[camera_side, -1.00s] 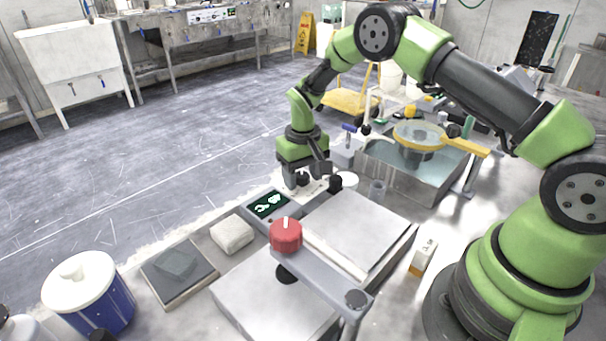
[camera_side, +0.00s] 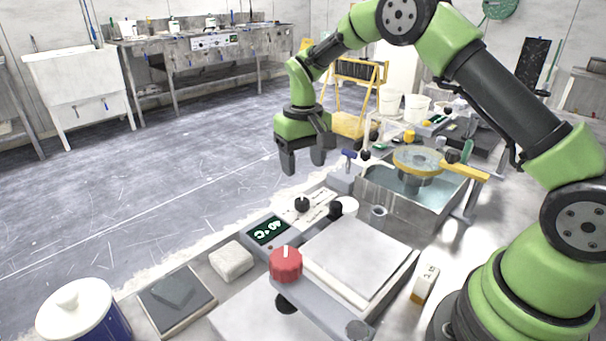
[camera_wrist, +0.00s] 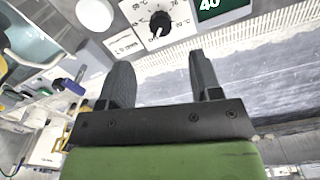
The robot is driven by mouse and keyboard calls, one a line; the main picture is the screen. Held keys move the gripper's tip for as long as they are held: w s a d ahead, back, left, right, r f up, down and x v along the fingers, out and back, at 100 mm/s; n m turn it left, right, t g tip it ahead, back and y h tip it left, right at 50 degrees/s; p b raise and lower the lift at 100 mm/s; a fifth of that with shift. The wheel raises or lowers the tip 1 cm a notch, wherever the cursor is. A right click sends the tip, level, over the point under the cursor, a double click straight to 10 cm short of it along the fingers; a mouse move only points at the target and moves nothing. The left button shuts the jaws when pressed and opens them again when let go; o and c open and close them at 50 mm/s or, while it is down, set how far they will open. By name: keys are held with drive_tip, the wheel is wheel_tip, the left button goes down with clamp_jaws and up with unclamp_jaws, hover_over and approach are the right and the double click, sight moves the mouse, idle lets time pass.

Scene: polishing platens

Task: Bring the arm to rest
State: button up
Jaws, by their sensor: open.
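My gripper (camera_side: 303,163) hangs in the air in the side view, fingers pointing down. It is above and behind the control panel, over the bench's far edge. Its two dark fingers are apart with nothing between them. In the wrist view the open fingers (camera_wrist: 160,82) also show empty. The control panel's black knob (camera_side: 302,204) is below my gripper and apart from it. It also shows in the wrist view (camera_wrist: 160,22), beyond the fingertips. The panel's display (camera_side: 269,231) has lit green characters.
A water bath (camera_side: 400,205) with a yellow-handled ring (camera_side: 418,158) stands to the right. A white block (camera_side: 231,261), dark slab (camera_side: 176,299) and lidded blue tub (camera_side: 83,316) are at front left. Air around my gripper is clear.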

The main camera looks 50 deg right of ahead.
drive_tip(key=shift+r, duration=0.2)
drive_tip(key=s+a+r+t, duration=0.1)
drive_tip(key=s+r+t, duration=0.1)
drive_tip(key=s+r, duration=0.35)
drive_tip(key=s+a+r+t, duration=0.1)
drive_tip(key=s+a+r, duration=0.15)
drive_tip(key=r, duration=0.65)
drive_tip(key=s+a+r+t+y, duration=0.1)
drive_tip(key=s+t, duration=0.1)
drive_tip(key=s, duration=0.6)
drive_tip(key=s+a+r+m+t+y, duration=0.1)
drive_tip(key=s+r+t, duration=0.1)
drive_tip(key=s, duration=0.7)
drive_tip(key=shift+s, duration=0.25)
